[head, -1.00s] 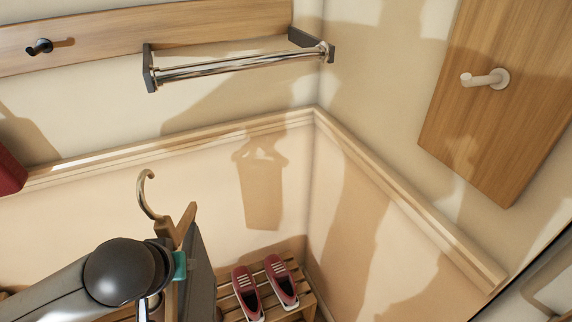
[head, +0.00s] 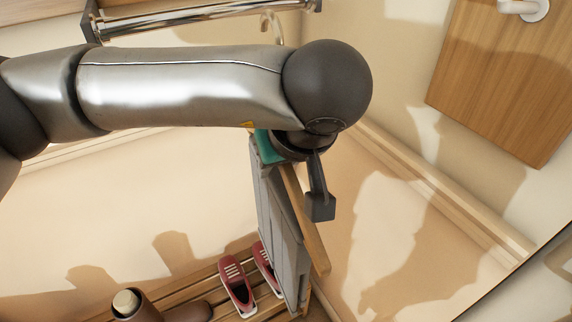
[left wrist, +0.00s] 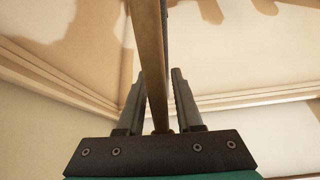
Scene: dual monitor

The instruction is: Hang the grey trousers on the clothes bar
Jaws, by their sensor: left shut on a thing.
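The grey trousers (head: 280,220) hang folded from a wooden hanger (head: 305,220) below my left wrist in the head view. My left gripper (head: 288,150) is shut on the hanger; its fingertips are mostly hidden there. In the left wrist view, the hanger's wood (left wrist: 150,60) passes between the two fingers. The hanger's metal hook (head: 271,24) shows above my forearm, close to the chrome clothes bar (head: 170,20) near its right end. I cannot tell whether hook and bar touch. My forearm hides the hanger's neck. My right gripper is out of view.
A slatted wooden bench (head: 190,285) below holds a pair of red shoes (head: 236,285) and a brown boot-like item (head: 135,303). A wooden wall board (head: 500,80) with a white peg (head: 525,8) is at the right. A wall rail (head: 440,195) runs along the right wall.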

